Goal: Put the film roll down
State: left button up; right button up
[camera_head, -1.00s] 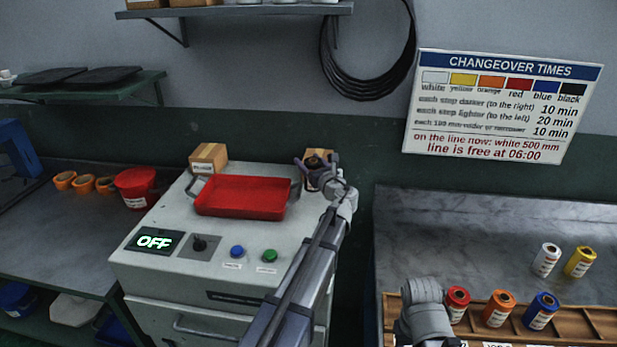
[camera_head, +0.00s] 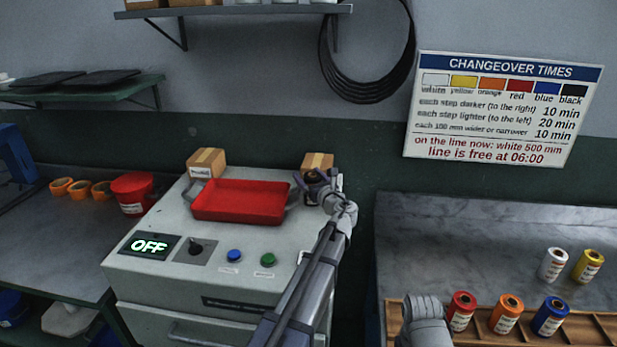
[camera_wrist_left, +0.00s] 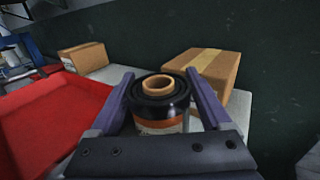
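A black film roll (camera_wrist_left: 160,103) with an orange-brown core stands upright between the fingers of my left gripper (camera_wrist_left: 160,92) in the left wrist view. Whether the roll's base touches the surface is hidden.
A red tray (camera_head: 240,202) lies left of the gripper. Cardboard boxes (camera_head: 206,163) (camera_head: 317,161) stand behind. Several film rolls, including a red one (camera_head: 461,311) and a white one (camera_head: 552,264), stand on the right-hand table. A red bucket (camera_head: 133,193) stands left of the machine.

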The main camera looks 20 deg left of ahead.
pick_arm(q)
jog(key=shift+r+p, duration=0.3)
jog(key=shift+o, duration=0.2)
jog(key=v, duration=1.2)
jog(key=shift+f, duration=0.15)
